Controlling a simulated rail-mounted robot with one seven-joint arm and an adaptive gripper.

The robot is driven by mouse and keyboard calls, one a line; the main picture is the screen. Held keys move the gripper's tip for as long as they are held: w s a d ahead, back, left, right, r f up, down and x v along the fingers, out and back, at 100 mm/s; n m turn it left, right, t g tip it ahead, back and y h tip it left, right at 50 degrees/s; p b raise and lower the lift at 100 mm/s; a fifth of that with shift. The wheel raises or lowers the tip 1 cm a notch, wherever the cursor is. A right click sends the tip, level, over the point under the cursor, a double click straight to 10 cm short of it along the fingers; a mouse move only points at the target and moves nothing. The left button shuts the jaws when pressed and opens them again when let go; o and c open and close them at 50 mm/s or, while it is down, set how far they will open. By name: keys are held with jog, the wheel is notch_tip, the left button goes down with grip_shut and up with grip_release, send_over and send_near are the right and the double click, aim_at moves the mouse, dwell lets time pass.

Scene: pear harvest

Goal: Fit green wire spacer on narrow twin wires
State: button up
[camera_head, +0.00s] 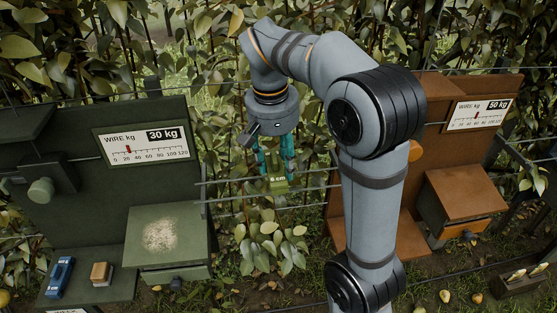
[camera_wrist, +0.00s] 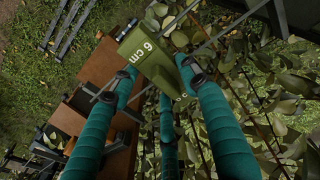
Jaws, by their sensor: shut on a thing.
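The green wire spacer (camera_head: 278,185), marked "6 cm", is held in the teal fingers of my gripper (camera_head: 274,168). In the wrist view the spacer (camera_wrist: 152,60) sits between the fingertips of my gripper (camera_wrist: 158,70), its lettering facing the camera. The narrow twin wires (camera_head: 232,181) run across the gap between the two stations. The spacer overlaps them in the head view. I cannot tell whether the wires sit in it or pass behind it. My arm hides part of the wires on the right.
A green station (camera_head: 85,185) with a 30 kg wire gauge (camera_head: 148,142) stands left. A brown station (camera_head: 465,150) with a 50 kg gauge (camera_head: 478,114) stands right. A blue tool (camera_head: 60,277) and a tan block (camera_head: 101,272) lie lower left. Leafy branches crowd behind and below the wires.

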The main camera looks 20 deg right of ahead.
jog(key=shift+f, duration=0.15)
jog(key=shift+f+b, duration=1.05)
jog(key=shift+f+b, duration=0.75)
jog(key=shift+f, duration=0.1)
dwell(1.6)
jog(key=o, duration=1.2)
jog(key=shift+o, duration=0.2)
jog(key=r, duration=0.8)
jog(key=s+a+r, duration=0.1)
jog(key=r, duration=0.3)
